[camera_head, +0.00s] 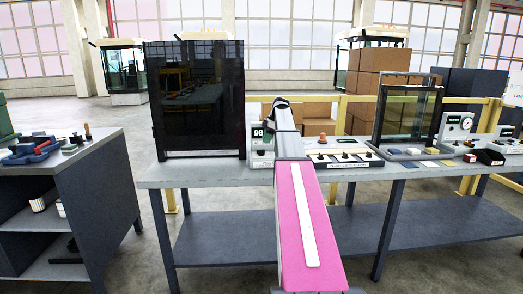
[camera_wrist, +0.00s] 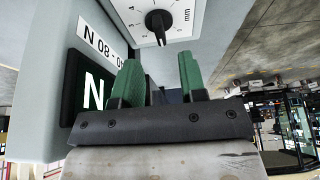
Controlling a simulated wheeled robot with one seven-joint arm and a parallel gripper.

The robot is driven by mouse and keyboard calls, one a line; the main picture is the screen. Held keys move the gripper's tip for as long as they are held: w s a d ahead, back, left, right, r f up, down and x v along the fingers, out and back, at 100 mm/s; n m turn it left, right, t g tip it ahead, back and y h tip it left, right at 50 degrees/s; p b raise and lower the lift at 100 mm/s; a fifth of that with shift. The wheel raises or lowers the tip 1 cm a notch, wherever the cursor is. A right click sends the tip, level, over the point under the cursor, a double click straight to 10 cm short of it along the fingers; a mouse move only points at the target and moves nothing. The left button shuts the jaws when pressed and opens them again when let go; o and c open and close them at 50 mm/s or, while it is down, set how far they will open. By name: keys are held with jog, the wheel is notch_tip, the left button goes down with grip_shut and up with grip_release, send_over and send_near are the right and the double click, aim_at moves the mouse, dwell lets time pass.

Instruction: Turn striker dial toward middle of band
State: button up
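In the wrist view a black dial (camera_wrist: 158,20) with a white pointer mark sits on a white scale plate marked "mm", on a pale grey housing (camera_wrist: 215,22). My gripper (camera_wrist: 160,78) has two green fingers, spread apart with nothing between them. The dial lies just beyond the fingertips, in line with the gap, and looks clear of them. In the head view my arm reaches over the bench to a grey unit with a "98" display (camera_head: 258,134). My arm hides part of this unit, and the dial cannot be made out there.
A dark display (camera_wrist: 92,97) showing "N" and a label strip (camera_wrist: 101,42) are close left of the fingers. On the bench (camera_head: 205,175), a tall dark panel (camera_head: 197,100) stands left of my arm. A switch strip (camera_head: 345,157) and a framed glass panel (camera_head: 408,115) stand right.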

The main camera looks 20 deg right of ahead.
aim_at(261, 152)
jog(key=shift+x, duration=3.15)
grip_shut()
